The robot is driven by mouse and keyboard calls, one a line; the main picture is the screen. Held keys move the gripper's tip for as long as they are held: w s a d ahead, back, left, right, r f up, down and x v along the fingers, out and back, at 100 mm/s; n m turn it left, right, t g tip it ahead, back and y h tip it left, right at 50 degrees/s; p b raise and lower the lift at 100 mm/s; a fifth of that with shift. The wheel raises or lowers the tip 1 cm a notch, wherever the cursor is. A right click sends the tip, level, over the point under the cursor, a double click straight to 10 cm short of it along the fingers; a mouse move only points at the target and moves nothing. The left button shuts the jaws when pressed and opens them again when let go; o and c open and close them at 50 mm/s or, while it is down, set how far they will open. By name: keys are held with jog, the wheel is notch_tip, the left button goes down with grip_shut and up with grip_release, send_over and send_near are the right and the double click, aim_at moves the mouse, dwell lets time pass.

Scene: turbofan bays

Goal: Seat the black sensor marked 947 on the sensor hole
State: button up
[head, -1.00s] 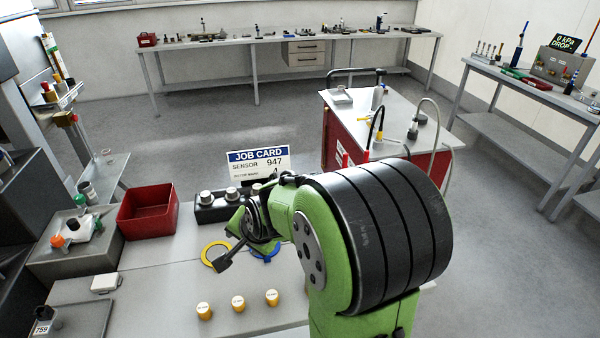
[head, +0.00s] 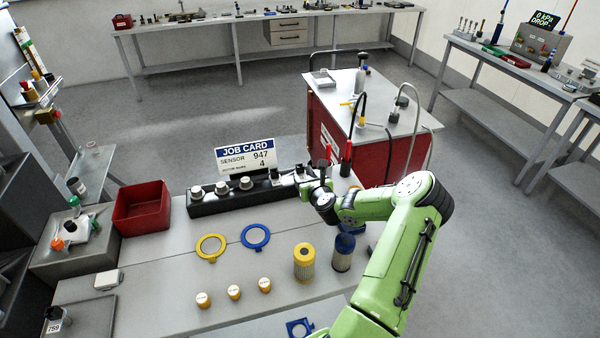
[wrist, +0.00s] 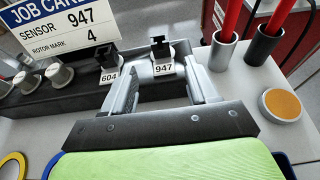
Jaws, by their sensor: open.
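The black sensor marked 947 (wrist: 160,48) stands upright at the right end of the black rack (wrist: 30,100), its white label facing the wrist camera. My gripper (wrist: 164,70) is open, with one finger on either side of the 947 label; I cannot tell whether they touch the sensor. In the head view my gripper (head: 309,186) is at the rack's right end and mostly hides the sensor. A similar black sensor marked 604 (wrist: 107,57) stands just left of it. I cannot make out the sensor hole in either view.
The job card (head: 245,157) stands behind the rack (head: 232,203) and reads sensor 947, rotor mark 4. Red-handled tools in holders (wrist: 224,45) stand close to the right. Yellow and blue rings, filters and small yellow caps lie in front. A sensor marked 759 (head: 53,318) is at far left.

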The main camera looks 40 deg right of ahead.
aim_at(300, 168)
jog(key=x, duration=0.6)
jog(key=shift+w+d, duration=0.3)
jog(key=shift+w, duration=0.05)
jog(key=shift+s, duration=0.15)
jog(key=shift+c, duration=1)
grip_shut()
